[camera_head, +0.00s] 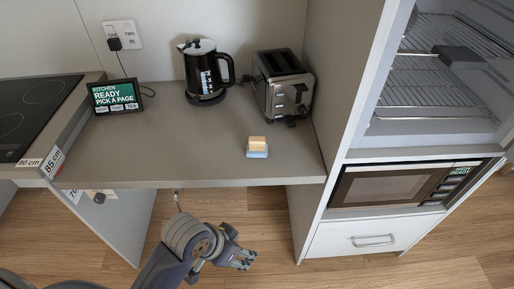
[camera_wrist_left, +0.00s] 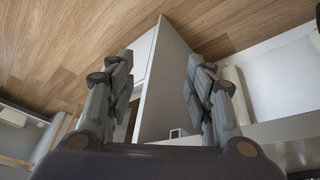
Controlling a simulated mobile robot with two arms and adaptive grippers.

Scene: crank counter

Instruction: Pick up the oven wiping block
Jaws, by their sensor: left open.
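A small block (camera_head: 257,147) with a tan upper part and a pale blue lower part sits on the grey counter, in front of the toaster. It looks like the wiping block. My left gripper (camera_head: 243,258) is low in front of the counter, over the wooden floor, well apart from the block. In the left wrist view my left gripper (camera_wrist_left: 160,90) has its fingers spread with nothing held between them. The block cannot be made out in that view. My right gripper is not in view.
The counter (camera_head: 190,160) also holds a black kettle (camera_head: 205,75), a toaster (camera_head: 283,85) and a small sign display (camera_head: 116,96). At right, a tall cabinet has an open rack compartment (camera_head: 430,85), with a dark grey piece (camera_head: 458,56) at the rack, above an oven (camera_head: 390,187).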

